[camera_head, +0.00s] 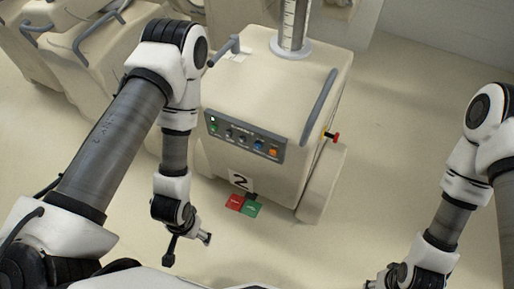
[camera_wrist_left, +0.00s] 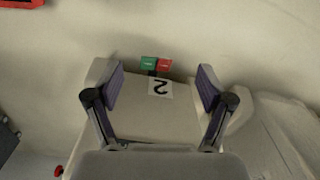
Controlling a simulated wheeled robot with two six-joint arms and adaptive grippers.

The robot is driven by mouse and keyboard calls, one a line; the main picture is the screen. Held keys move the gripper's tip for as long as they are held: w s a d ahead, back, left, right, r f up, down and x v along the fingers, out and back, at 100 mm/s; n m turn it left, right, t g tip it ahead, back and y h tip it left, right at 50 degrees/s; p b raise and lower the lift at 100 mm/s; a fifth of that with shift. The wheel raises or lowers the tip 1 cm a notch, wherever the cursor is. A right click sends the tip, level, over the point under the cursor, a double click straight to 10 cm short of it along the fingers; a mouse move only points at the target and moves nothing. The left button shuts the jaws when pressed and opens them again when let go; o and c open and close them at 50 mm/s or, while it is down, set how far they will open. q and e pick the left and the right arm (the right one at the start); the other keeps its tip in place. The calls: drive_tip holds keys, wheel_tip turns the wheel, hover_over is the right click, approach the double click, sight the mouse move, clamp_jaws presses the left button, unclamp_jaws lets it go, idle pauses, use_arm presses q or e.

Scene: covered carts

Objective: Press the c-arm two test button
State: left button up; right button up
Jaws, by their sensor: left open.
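The cart marked 2 (camera_head: 285,85) stands in the middle of the head view, cream-coloured. Its dark control panel (camera_head: 245,136) carries a row of buttons, including a green one (camera_head: 213,120), a blue one (camera_head: 258,145) and an orange one (camera_head: 273,150). Their lettering is too small to read, so I cannot tell which is the test button. My left gripper (camera_head: 188,241) is open and empty, in front of the cart and below and left of the panel. In the left wrist view, its fingers (camera_wrist_left: 161,90) frame the "2" label. My right gripper (camera_head: 382,283) is partly cut off at the bottom edge.
Red (camera_head: 235,202) and green (camera_head: 251,209) pedals lie at the cart's foot; they also show in the wrist view (camera_wrist_left: 164,65). A grey handle (camera_head: 319,106) and a red-yellow knob (camera_head: 331,136) are on its right side. Other covered carts (camera_head: 75,40) stand left. Floor to the right is clear.

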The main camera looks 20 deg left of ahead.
use_arm(q)
clamp_jaws()
idle(1.1)
